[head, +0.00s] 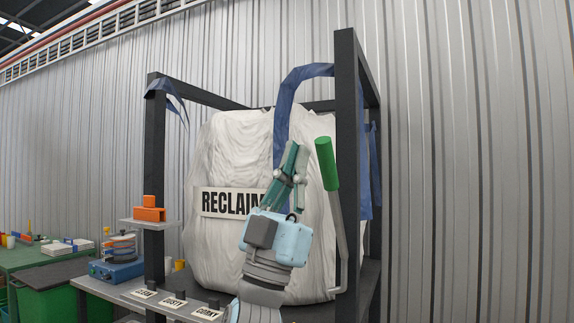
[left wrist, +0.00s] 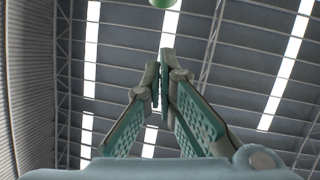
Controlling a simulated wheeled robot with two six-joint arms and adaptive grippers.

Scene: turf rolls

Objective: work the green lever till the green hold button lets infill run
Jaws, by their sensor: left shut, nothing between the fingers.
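The green lever (head: 326,163) is a thick green grip on a grey bent rod, standing tilted in front of the frame's right post. My left gripper (head: 296,150) points upward just left of the green grip, with a small gap between them in the head view. Its fingers are shut and empty; they also show closed in the left wrist view (left wrist: 161,62). There, a rounded green end (left wrist: 163,3), likely of the lever grip, shows at the top edge, beyond the fingertips. I see no green hold button. My right gripper is out of view.
A large white bag (head: 225,150) with a RECLAIM sign (head: 222,202) hangs in a dark frame (head: 346,110) with blue straps (head: 287,100). At left are an orange device (head: 149,213), a blue sieve machine (head: 120,268) and a labelled shelf (head: 115,290). Corrugated wall lies behind.

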